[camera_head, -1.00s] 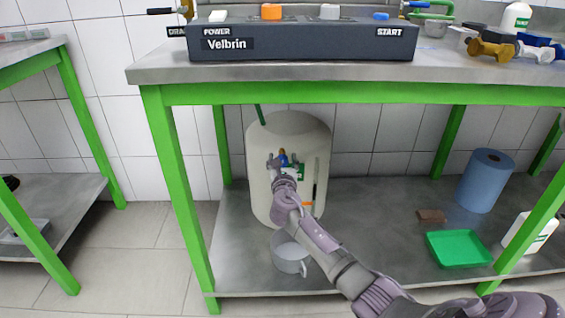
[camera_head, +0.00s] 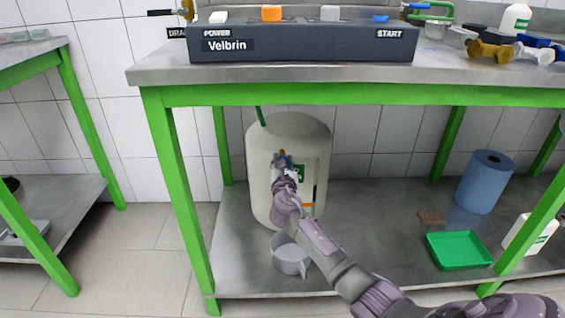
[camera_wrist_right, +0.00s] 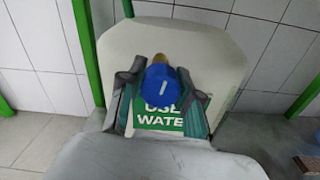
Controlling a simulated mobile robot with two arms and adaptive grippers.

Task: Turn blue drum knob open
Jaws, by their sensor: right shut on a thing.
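The pale drum (camera_head: 262,140) stands on the lower shelf, with a green "USE WATER" label (camera_wrist_right: 160,119) on its front. The blue drum knob (camera_wrist_right: 162,87) is on a brass fitting (camera_wrist_right: 160,60); its white line stands near upright, leaning slightly right. My right gripper (camera_wrist_right: 161,94) is shut on the knob, one finger on each side. In the head view my right gripper (camera_head: 281,165) is at the drum's upper front and hides most of the knob. My left gripper is not in view.
A grey pot (camera_head: 290,258) sits before the drum, under my right arm. A green tray (camera_head: 460,250), a brown block (camera_head: 431,217), a blue roll (camera_head: 485,182) and a white bottle (camera_head: 528,235) are to the right. A green table leg (camera_head: 180,200) is to the left.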

